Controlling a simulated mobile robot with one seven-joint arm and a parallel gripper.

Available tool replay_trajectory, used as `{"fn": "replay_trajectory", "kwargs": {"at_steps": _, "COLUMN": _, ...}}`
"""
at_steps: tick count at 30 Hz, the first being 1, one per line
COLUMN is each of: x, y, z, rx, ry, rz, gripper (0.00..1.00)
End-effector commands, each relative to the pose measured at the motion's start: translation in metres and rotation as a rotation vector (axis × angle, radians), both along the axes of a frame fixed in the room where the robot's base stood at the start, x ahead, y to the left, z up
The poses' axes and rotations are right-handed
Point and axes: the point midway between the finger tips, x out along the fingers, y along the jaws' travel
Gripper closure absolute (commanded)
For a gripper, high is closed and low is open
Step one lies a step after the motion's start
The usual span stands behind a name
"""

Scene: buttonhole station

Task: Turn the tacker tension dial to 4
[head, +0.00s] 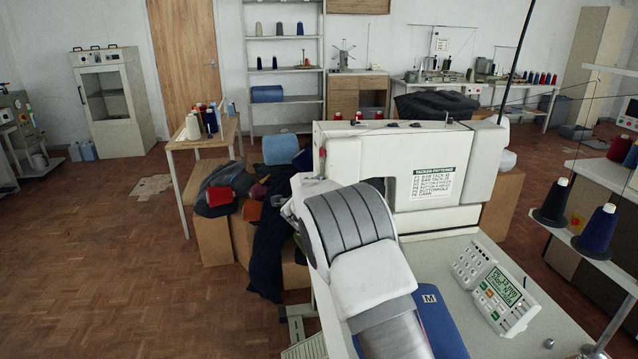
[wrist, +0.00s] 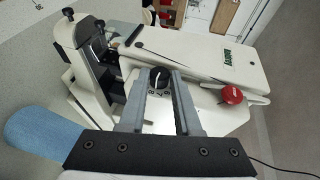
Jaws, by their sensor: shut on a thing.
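The tacker is a white sewing machine (head: 335,140), and its white body also fills the middle of the wrist view (wrist: 205,60). The tension dial (wrist: 159,78) is a small round black knob with a light pointer line on the machine's face. My gripper (wrist: 161,76) has its two grey fingers on either side of the dial and is shut on it. In the head view my arm covers the dial and the gripper.
A red knob (wrist: 231,94) stands right of the fingers in the wrist view. A control panel (head: 495,290) with a green screen lies on the machine table. Thread cones (head: 594,235) stand on a rack at right. A cluttered side table (head: 190,140) is at left; the floor beyond is open.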

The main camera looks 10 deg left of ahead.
Motion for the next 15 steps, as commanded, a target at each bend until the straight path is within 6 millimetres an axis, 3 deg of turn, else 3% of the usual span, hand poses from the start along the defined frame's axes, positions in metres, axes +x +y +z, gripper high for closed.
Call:
{"fn": "replay_trajectory", "kwargs": {"at_steps": 8, "x": 0.0001, "y": 0.0004, "z": 0.0002, "rx": 0.0, "ry": -0.001, "rz": 0.001, "gripper": 1.0}}
{"fn": "replay_trajectory", "kwargs": {"at_steps": 9, "x": 0.0001, "y": 0.0003, "z": 0.0002, "rx": 0.001, "ry": -0.001, "rz": 0.001, "gripper": 0.61}}
{"fn": "replay_trajectory", "kwargs": {"at_steps": 10, "x": 0.0001, "y": 0.0004, "z": 0.0002, "rx": 0.0, "ry": -0.001, "rz": 0.001, "gripper": 0.56}}
{"fn": "replay_trajectory", "kwargs": {"at_steps": 15, "x": 0.0001, "y": 0.0002, "z": 0.0002, "rx": 0.0, "ry": -0.001, "rz": 0.0, "gripper": 0.55}}
